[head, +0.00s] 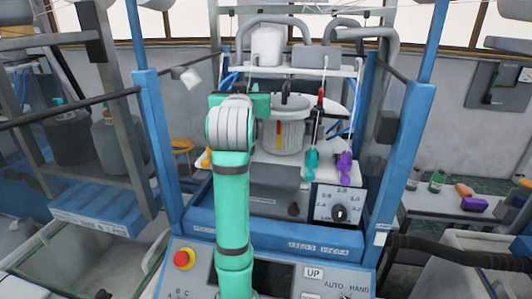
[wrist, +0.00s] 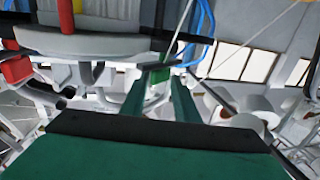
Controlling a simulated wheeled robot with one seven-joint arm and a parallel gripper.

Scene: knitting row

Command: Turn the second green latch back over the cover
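In the wrist view, the two dark green fingers of my gripper (wrist: 162,80) stand apart. A small bright green piece, likely a latch (wrist: 160,75), shows between or just beyond the fingertips; I cannot tell whether they touch it. A pale rounded plate, perhaps the cover (wrist: 85,44), lies to its upper left. In the head view, my green arm rises in front of the machine, with a green gripper body (head: 257,104) at the upper left of the ribbed white cylinder (head: 283,134). The fingertips and the latch are hidden there.
A teal piece (head: 311,164) and a purple piece (head: 346,168) hang at the machine's right front. Blue posts (head: 398,160) flank it. A white dial panel (head: 338,206) and a red button (head: 183,259) are below. Blue hoses (wrist: 205,25) and thin threads run close to the fingers.

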